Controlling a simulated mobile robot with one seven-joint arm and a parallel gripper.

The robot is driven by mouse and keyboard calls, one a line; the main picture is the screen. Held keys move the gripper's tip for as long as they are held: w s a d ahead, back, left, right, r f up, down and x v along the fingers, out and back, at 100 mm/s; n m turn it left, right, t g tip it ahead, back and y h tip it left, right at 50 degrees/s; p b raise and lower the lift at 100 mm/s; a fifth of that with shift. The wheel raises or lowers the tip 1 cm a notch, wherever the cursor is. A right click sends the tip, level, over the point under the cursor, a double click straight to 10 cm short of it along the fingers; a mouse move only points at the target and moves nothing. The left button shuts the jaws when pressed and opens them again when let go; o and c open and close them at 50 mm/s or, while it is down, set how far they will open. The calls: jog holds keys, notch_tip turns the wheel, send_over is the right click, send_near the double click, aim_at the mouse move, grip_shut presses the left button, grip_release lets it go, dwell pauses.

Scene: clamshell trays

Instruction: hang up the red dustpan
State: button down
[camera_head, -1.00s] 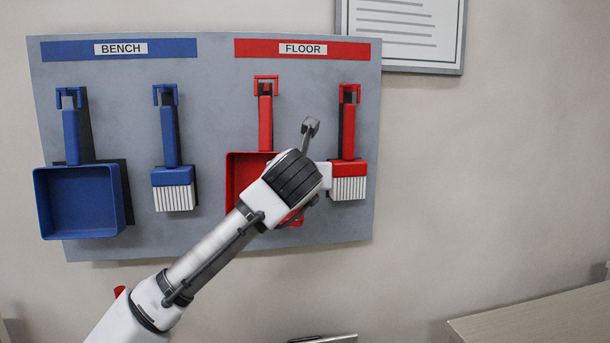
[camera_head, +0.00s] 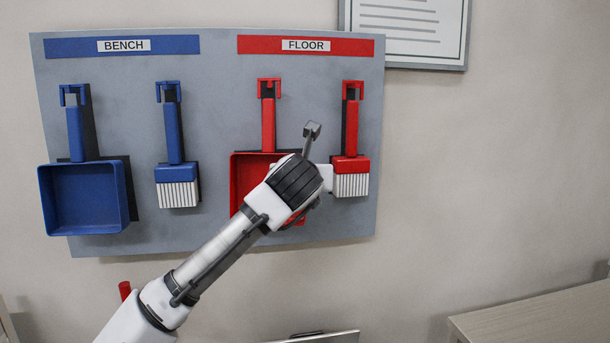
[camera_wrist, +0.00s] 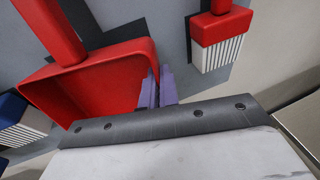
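The red dustpan (camera_head: 249,170) is upright against the grey board below the red FLOOR label (camera_head: 306,46). Its handle (camera_head: 268,125) points up, and its top end is about level with that of the red brush (camera_head: 351,165) to its right. Whether its weight rests on a peg cannot be told. My gripper (camera_wrist: 158,88) is at the pan's right side wall in the wrist view, its two purplish fingers close together with the wall appearing to lie between them. In the head view my wrist hides the fingers and the pan's lower right part.
A blue dustpan (camera_head: 84,198) and a blue brush (camera_head: 175,160) hang under the BENCH label (camera_head: 123,45) on the board's left half. The red brush is close to my gripper's right. A framed notice (camera_head: 408,25) is at upper right. A tabletop (camera_head: 535,312) is at lower right.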

jog(key=c, duration=1.6)
grip_release()
